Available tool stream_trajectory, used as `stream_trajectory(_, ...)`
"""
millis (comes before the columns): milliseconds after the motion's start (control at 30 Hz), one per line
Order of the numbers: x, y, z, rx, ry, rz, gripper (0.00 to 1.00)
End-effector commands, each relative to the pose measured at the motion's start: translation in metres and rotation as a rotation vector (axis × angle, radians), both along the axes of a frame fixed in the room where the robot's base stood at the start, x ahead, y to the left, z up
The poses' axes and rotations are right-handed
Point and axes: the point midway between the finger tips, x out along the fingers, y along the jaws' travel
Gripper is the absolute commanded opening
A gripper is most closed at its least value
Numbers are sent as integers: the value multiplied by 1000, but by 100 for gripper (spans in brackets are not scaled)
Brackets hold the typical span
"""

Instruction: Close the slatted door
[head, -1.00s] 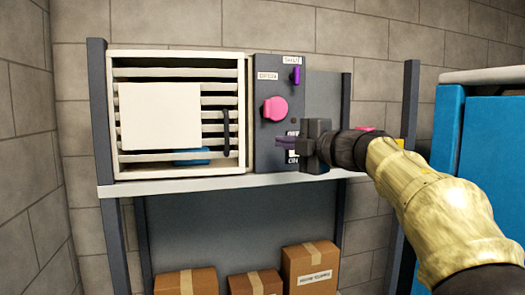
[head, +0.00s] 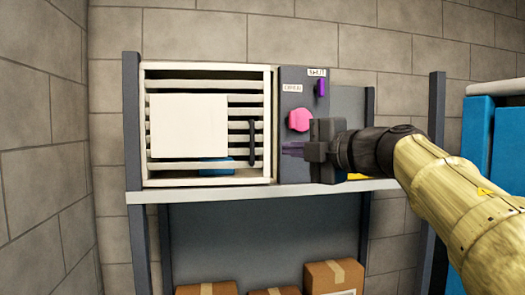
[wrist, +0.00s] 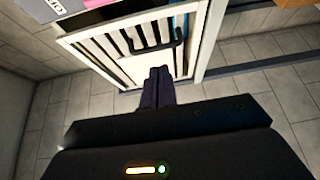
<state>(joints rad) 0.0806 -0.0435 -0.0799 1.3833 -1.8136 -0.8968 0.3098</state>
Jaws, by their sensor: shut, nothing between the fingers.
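The slatted door (head: 240,112) is on the cream-framed box on the shelf, with pale horizontal slats and a plain white plate (head: 188,125) on it. Its dark upright handle (head: 252,143) is near the right side. In the wrist view, the slats (wrist: 118,48) and handle (wrist: 158,46) show beyond my fingers. I cannot tell how far open the door stands. My gripper (head: 285,149) is shut and empty, in front of the grey panel's left edge, just right of the handle, at about its height. Its fingertips also show in the wrist view (wrist: 158,69).
The grey control panel (head: 288,105) has a pink knob (head: 299,120), partly behind my gripper, and a purple switch (head: 320,87). A blue item (head: 214,163) shows low in the box. The shelf (head: 230,192) has dark posts. Cardboard boxes (head: 333,275) are below; a blue cabinet (head: 476,130) is right.

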Motion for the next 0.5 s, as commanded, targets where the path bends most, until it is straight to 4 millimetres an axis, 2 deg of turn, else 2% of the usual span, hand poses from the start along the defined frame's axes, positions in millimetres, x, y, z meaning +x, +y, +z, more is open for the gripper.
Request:
stream_trajectory(100,-28,9,2,9,-5,19,0)
stream_trajectory(233,-51,7,6,28,-5,29,0)
stream_trajectory(333,-59,5,8,37,-3,31,0)
stream_trajectory(500,-60,3,9,41,-1,29,0)
